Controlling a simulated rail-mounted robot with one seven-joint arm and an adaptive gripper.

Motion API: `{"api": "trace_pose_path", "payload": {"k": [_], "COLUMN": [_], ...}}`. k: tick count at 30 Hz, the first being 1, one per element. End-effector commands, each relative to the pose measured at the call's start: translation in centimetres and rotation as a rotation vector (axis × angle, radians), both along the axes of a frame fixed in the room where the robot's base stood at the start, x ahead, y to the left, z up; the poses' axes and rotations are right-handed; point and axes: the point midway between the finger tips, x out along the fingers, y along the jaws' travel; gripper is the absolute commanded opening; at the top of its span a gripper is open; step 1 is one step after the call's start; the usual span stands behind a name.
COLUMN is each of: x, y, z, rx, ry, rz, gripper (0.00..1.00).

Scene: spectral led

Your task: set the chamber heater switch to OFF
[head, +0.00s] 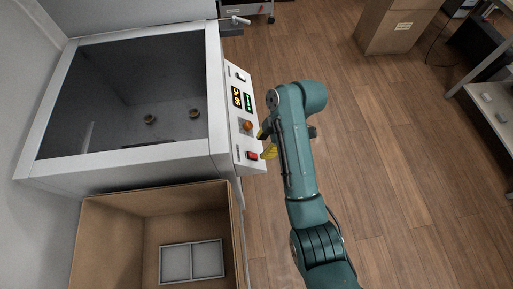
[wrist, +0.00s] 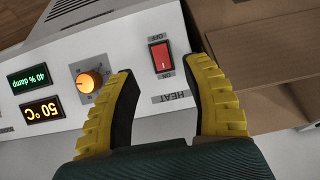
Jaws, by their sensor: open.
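The heater switch is a red rocker (wrist: 161,58) on the white control panel, between the labels OFF above and ON below in the wrist view. An upside-down HEAT label (wrist: 170,98) is printed beside it. A pale mark shows on the rocker; I cannot tell which half is pressed in. The red switch also shows in the head view (head: 252,155) at the panel's near end. My gripper (wrist: 163,68) is open, its yellow ribbed fingers either side of the switch in the picture, with nothing between them. I cannot tell whether a finger touches the panel.
An orange knob (wrist: 89,81) and displays reading 50 °C (wrist: 43,111) and 40 % damp (wrist: 28,79) sit beside the switch. The chamber (head: 128,155) is open-topped. A cardboard box (head: 112,262) with a divided tray (head: 191,261) stands below it.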

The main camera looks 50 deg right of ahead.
Motion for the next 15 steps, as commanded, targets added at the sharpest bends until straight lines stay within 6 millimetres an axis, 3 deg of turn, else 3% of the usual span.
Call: {"api": "trace_pose_path", "payload": {"k": [1, 6, 15], "x": [0.3, 1.2, 1.6], "y": [0.4, 1.3, 1.8], "z": [-1.5, -4.4, -5.7], "rx": [0.001, -0.001, -0.002], "ry": [0.001, 0.001, -0.001], "rz": [0.002, 0.0, -0.001], "gripper": [0.49, 0.49, 0.49]}}
